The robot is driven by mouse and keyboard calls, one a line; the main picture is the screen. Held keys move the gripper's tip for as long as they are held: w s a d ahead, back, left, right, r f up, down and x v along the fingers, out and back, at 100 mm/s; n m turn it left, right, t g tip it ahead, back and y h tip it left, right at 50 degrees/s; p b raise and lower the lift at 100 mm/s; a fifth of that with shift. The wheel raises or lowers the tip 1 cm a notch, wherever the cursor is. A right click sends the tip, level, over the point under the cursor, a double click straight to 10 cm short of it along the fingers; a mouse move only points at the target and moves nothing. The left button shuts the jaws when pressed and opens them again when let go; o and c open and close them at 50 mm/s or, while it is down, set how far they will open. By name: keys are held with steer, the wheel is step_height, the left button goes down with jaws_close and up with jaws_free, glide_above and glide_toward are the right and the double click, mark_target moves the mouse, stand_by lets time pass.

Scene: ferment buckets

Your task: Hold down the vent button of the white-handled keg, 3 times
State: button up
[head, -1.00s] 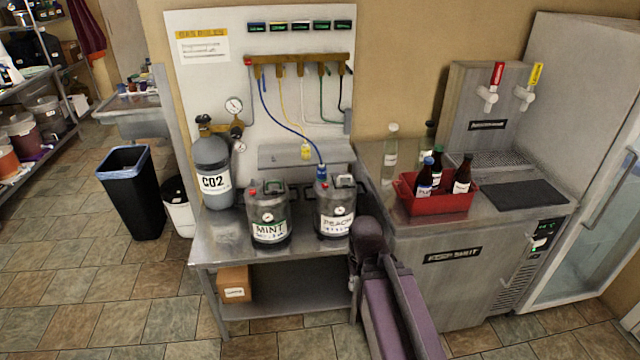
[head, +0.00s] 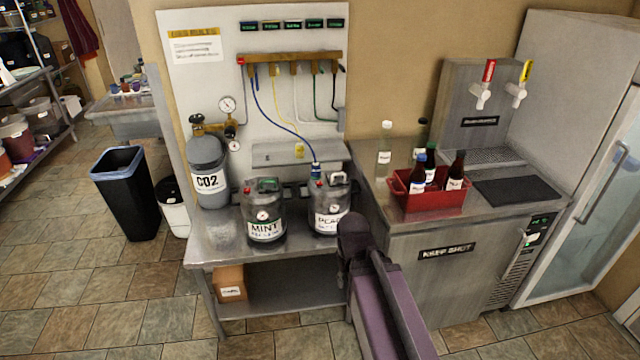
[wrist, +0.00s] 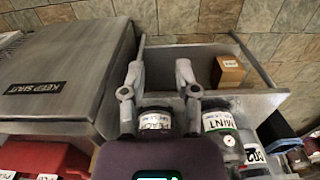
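Two steel kegs stand side by side on the metal bench. The MINT keg (head: 265,212) is on the left, and the PEACH keg (head: 328,208) is on the right. A blue hose reaches a blue coupler (head: 316,169) on the PEACH keg. In the wrist view my gripper (wrist: 160,68) is open and empty, its fingers spread. The PEACH keg (wrist: 155,122) and MINT keg (wrist: 220,122) show below the fingers there. In the head view my arm hides the fingers.
A CO2 cylinder (head: 207,170) stands left of the kegs. A hose panel (head: 290,58) rises behind them. The counter (head: 440,228) at right bears a red crate (head: 436,202) of bottles. A cardboard box (head: 231,284) sits on the lower shelf.

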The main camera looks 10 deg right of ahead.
jaws_close()
steer(key=shift+a, duration=0.1)
stand_by(1.2)
